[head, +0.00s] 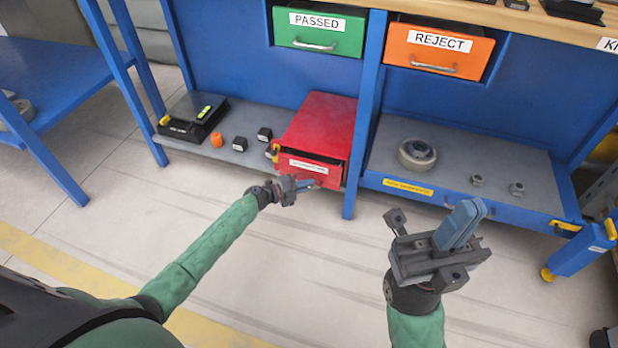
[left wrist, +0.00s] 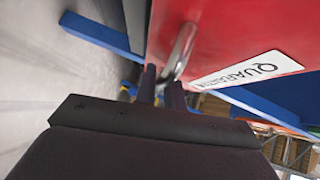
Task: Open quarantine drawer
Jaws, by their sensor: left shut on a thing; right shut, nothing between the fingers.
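The red quarantine drawer unit (head: 318,122) stands on the low grey shelf under the bench, with a white label on its front. The drawer front (head: 308,168) seems slightly forward of its housing, with a dark gap along the top edge. In the left wrist view the red front (left wrist: 225,40) fills the upper right, with its label and a metal handle (left wrist: 181,50). My left gripper (head: 312,184) is shut on that handle; it also shows in the left wrist view (left wrist: 160,82). My right gripper (head: 462,222) is shut and empty, in front of the bench, away from the drawer.
A green PASSED drawer (head: 320,32) and an orange REJECT drawer (head: 436,50) hang above. Small black blocks (head: 240,144), an orange piece (head: 216,139) and a black case (head: 193,117) lie left of the red unit. A blue post (head: 362,130) stands close right. The floor in front is clear.

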